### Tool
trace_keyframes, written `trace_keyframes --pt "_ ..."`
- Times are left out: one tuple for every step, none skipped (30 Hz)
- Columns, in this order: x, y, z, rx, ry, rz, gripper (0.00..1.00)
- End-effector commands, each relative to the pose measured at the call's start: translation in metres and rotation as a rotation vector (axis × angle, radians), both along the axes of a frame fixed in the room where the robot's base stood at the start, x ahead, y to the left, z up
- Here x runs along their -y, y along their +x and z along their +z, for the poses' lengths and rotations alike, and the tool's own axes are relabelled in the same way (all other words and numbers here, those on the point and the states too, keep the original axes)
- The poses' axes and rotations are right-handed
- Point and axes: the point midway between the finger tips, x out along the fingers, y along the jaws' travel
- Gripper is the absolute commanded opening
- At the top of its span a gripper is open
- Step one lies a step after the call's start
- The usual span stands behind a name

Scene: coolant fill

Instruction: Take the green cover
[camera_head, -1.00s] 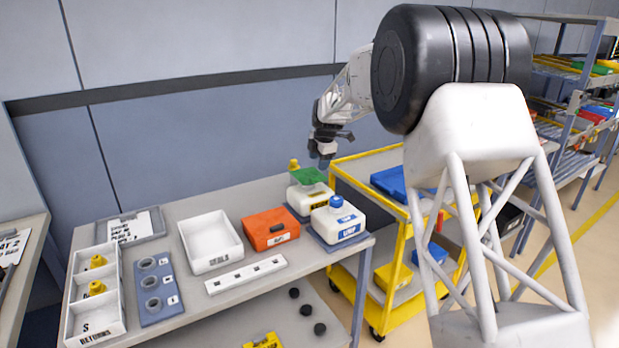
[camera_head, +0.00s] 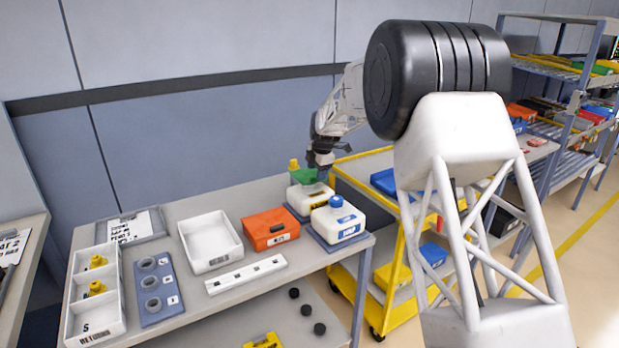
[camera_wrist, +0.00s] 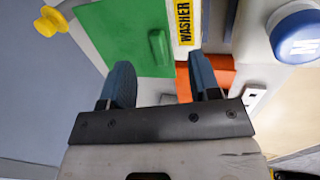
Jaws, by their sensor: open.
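The green cover (camera_head: 303,176) is a flat green plate on top of the rear white container (camera_head: 312,196) at the back right of the bench. In the wrist view the green cover (camera_wrist: 130,35) has a raised green grip bar (camera_wrist: 160,53). A yellow label reading "WASHER" is beside it. My gripper (camera_head: 320,170) is just above the cover, partly hiding it in the head view. In the wrist view my gripper (camera_wrist: 160,78) is open with nothing between its fingers. The grip bar lies ahead of the fingertips, roughly between their lines.
A white container with a blue cap (camera_head: 337,220) stands in front. A yellow cap (camera_head: 293,163) is behind the cover. An orange box (camera_head: 270,228), a white tray (camera_head: 212,240) and a ring holder (camera_head: 154,290) lie to the left. A yellow cart (camera_head: 345,178) stands at right.

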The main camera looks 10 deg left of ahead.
Motion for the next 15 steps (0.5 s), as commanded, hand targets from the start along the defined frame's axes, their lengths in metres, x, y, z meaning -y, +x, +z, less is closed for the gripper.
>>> trace_keyframes --pt "-0.001 0.0 -0.007 -0.001 -0.001 0.0 0.57" --pt "-0.002 0.0 -0.01 -0.001 -0.001 0.0 0.57" --pt "-0.003 0.0 -0.015 -0.002 -0.001 0.0 0.57" --pt "-0.003 0.001 -0.018 -0.002 -0.001 0.0 0.57" --pt "-0.004 0.002 -0.021 -0.002 -0.001 0.0 0.57" --pt "-0.005 0.003 -0.025 -0.001 -0.001 0.0 0.57" --pt "-0.005 0.004 -0.027 -0.001 -0.001 0.0 0.57" --pt "-0.006 0.004 -0.029 -0.001 -0.001 0.0 0.57" --pt "-0.006 0.005 -0.031 0.0 0.0 0.0 0.57" --pt "-0.006 0.005 -0.031 0.0 0.0 0.0 0.57" --pt "-0.007 0.005 -0.032 0.001 0.001 0.0 0.57" --pt "-0.007 0.005 -0.032 0.001 0.001 0.0 0.57" --pt "-0.007 0.005 -0.033 0.001 0.001 0.0 0.57" --pt "-0.007 0.005 -0.033 0.001 0.001 0.0 0.57" --pt "-0.007 0.005 -0.033 0.001 0.001 0.0 0.57"
